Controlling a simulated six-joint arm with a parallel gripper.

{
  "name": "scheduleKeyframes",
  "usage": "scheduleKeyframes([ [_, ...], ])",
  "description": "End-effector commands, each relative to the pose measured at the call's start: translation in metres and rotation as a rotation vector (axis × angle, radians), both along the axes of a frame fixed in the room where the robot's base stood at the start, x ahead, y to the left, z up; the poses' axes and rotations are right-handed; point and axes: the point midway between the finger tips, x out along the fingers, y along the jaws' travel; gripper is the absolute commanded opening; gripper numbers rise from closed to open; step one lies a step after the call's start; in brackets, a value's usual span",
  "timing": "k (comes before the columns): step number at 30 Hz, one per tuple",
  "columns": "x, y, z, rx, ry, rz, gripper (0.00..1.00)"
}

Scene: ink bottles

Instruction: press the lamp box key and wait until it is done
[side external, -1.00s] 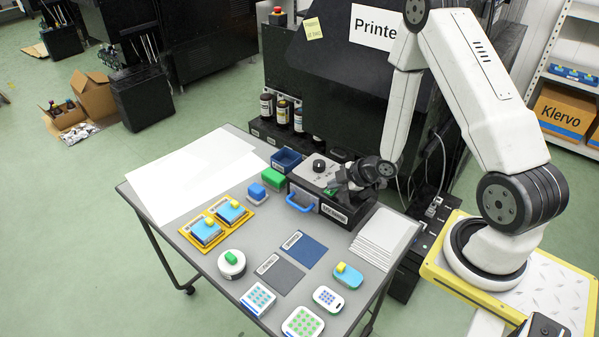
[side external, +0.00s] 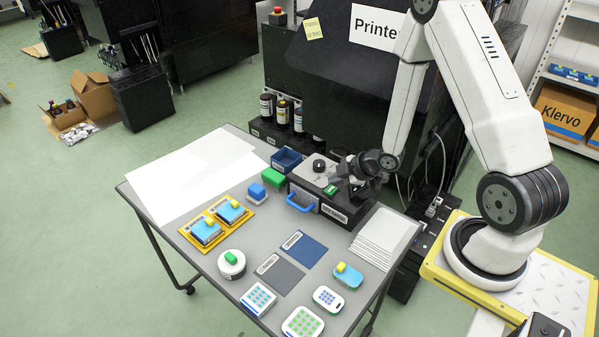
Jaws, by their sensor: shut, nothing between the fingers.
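The lamp box (side external: 305,180) stands at the back right of the table. It has a grey top, dark sides, a blue handle (side external: 299,204) and a white label on its front that I cannot read clearly. A black knob (side external: 319,165) and a green key (side external: 330,190) are on its top. My gripper (side external: 344,184) is shut and empty, just right of the green key and seemingly a little above the lid. The key is in clear sight; I cannot tell whether it is pressed down. No lit lamp shows from here.
A green block (side external: 273,178) and a blue block (side external: 256,191) stand left of the box, with a blue bin (side external: 286,159) behind. White sheets (side external: 382,238) lie at its right. Blue and grey mats (side external: 304,249) and several stamp-like items lie in front.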

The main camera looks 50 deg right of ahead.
Motion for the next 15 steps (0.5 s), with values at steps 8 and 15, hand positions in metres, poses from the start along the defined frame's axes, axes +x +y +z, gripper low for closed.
scheduleKeyframes([
  [8, 0.000, 0.000, 0.019, -0.001, -0.002, 0.000, 0.00],
  [15, 0.000, 0.000, 0.036, -0.001, -0.002, 0.001, 0.00],
])
